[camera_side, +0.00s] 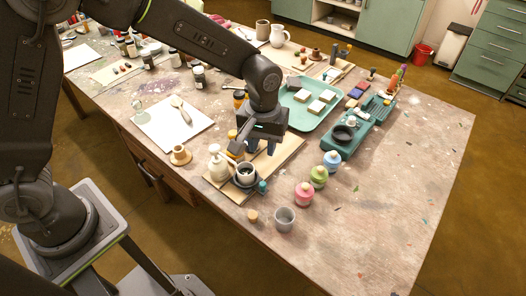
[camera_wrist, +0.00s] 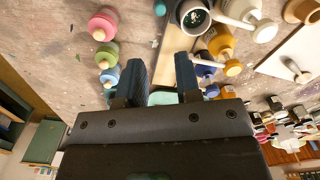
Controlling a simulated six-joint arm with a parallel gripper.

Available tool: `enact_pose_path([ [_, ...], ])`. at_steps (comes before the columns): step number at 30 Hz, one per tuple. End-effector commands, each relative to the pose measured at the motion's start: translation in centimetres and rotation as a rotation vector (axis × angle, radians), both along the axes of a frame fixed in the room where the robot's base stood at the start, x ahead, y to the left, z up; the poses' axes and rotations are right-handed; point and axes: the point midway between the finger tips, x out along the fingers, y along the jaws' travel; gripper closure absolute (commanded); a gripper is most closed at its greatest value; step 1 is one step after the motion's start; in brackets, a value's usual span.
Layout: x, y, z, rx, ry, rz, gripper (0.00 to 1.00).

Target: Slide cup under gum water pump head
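A dark cup with a pale rim and dark inside (camera_side: 246,174) stands on the wooden board, beside a white pump bottle (camera_side: 217,165). In the wrist view the cup (camera_wrist: 189,15) is at the top, partly cut off. I cannot tell whether the spout is over the cup's mouth. No label is readable. My gripper (camera_side: 261,146) is above the board, behind the cup. In the wrist view its blue fingers (camera_wrist: 161,68) are apart with nothing between them.
Yellow (camera_wrist: 221,42) and blue (camera_wrist: 205,69) pump bottles stand in a row with the white one. Pink (camera_side: 304,194), green (camera_side: 318,177) and blue (camera_side: 332,161) jars are to the right. The table's right front is clear.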

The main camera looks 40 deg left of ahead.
Motion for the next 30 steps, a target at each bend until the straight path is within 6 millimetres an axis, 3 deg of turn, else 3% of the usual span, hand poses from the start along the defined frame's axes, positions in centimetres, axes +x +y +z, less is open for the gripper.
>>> enact_pose_path([
  [7,0.0,0.0,0.1,0.0,0.0,0.0,0.69],
  [11,-0.1,0.0,0.1,-0.002,-0.003,0.035,0.57],
  [12,-0.1,0.1,0.1,-0.005,-0.007,0.074,0.54],
  [22,-1.0,0.5,0.1,-0.047,-0.048,0.614,0.54],
  [30,-1.1,0.5,-1.5,-0.055,-0.05,0.711,0.54],
])
